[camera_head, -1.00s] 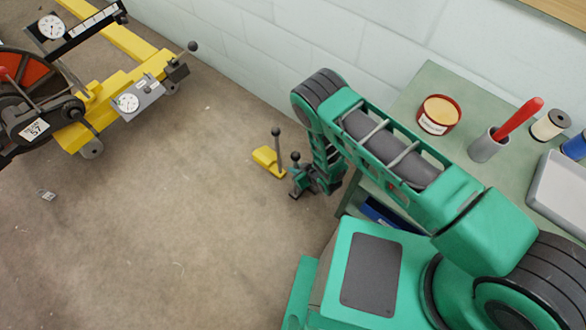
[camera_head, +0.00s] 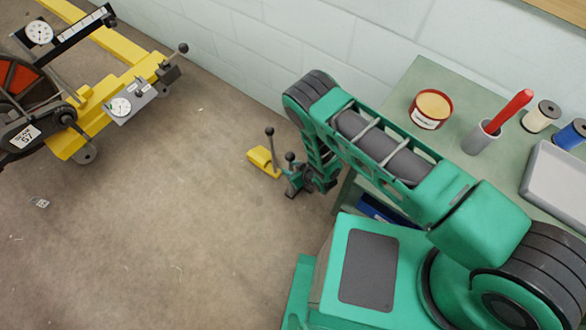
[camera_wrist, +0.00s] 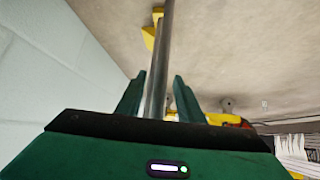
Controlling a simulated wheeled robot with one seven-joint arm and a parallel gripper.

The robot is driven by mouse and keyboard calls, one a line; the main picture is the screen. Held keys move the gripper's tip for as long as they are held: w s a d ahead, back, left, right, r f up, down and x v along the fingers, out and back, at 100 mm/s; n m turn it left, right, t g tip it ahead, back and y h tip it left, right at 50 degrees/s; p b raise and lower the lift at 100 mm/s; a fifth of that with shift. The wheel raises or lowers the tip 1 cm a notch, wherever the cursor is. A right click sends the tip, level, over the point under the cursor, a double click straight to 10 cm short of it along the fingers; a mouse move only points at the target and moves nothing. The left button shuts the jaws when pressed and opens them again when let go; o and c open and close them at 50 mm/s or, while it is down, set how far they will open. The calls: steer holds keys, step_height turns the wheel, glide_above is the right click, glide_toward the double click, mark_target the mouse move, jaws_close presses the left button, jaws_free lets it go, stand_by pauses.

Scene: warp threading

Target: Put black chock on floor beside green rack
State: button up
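A yellow wedge-shaped chock (camera_head: 262,161) sits on the floor near the wall in the head view, with a dark ball-topped rod (camera_head: 270,145) beside it. A second dark ball knob (camera_head: 290,156) shows right by my gripper (camera_head: 294,186). In the wrist view a grey rod (camera_wrist: 160,70) runs between the two green fingers of my gripper (camera_wrist: 159,78), with a gap visible on each side. Yellow shows behind the rod (camera_wrist: 149,38). I cannot make out a black chock clearly; dark parts at my gripper blend with it. The pale green rack or bench (camera_head: 425,75) is at right.
The bench holds a red tin (camera_head: 431,109), a cup (camera_head: 480,138) with a red-handled tool, spools (camera_head: 542,116) and a grey tray (camera_head: 558,185). A blue bin (camera_head: 380,210) sits below. A yellow machine frame (camera_head: 105,110) stands at left. The middle floor (camera_head: 150,230) is clear.

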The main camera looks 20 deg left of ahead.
steer(key=v, duration=1.1)
steer(key=shift+s+d+r, duration=0.25)
steer(key=shift+s, duration=0.1)
